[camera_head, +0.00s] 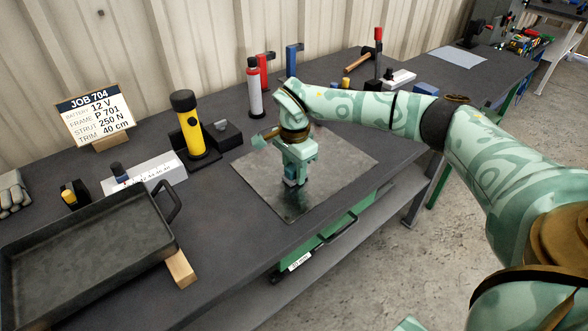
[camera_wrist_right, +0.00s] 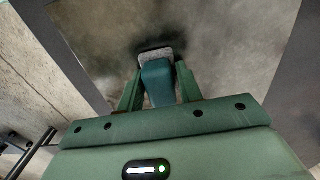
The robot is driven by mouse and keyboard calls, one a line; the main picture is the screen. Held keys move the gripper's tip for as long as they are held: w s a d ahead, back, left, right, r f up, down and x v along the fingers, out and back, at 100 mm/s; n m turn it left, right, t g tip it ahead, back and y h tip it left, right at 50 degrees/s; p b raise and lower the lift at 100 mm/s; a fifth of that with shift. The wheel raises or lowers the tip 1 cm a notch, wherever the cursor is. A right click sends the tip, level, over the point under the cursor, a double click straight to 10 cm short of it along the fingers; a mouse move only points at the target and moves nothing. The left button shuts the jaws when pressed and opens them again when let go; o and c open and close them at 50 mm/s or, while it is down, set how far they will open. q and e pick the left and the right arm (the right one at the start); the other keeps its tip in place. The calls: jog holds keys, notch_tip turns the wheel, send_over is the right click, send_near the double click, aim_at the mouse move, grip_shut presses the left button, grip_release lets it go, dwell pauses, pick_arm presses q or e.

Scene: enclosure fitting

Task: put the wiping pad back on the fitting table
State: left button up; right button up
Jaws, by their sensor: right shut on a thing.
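My right gripper (camera_head: 294,181) points down over the metal sheet (camera_head: 345,165) on the dark fitting table (camera_head: 232,215). In the right wrist view the gripper (camera_wrist_right: 158,88) is shut on the wiping pad's blue handle (camera_wrist_right: 157,84). The pad's grey fibrous face (camera_wrist_right: 155,55) lies at the far end of the handle, at or just above the sheet; I cannot tell if it touches. Dark smudges show on the sheet around it. In the head view the gripper hides most of the pad. My left gripper is not in view.
A black tray (camera_head: 150,203) stands at left, with a wooden block (camera_head: 180,269) by it. A yellow-black cylinder (camera_head: 188,130), a grey-red canister (camera_head: 254,90) and clamps stand behind the sheet. A job sign (camera_head: 95,115) stands at the back left. Bare table lies left of the sheet.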

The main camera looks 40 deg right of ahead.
aim_at(294, 166)
jog(key=o, duration=1)
jog(key=shift+f, duration=0.1)
jog(key=shift+c, duration=0.2)
notch_tip(294, 166, up, 12)
jog(key=p, duration=0.3)
jog(key=shift+p, duration=0.35)
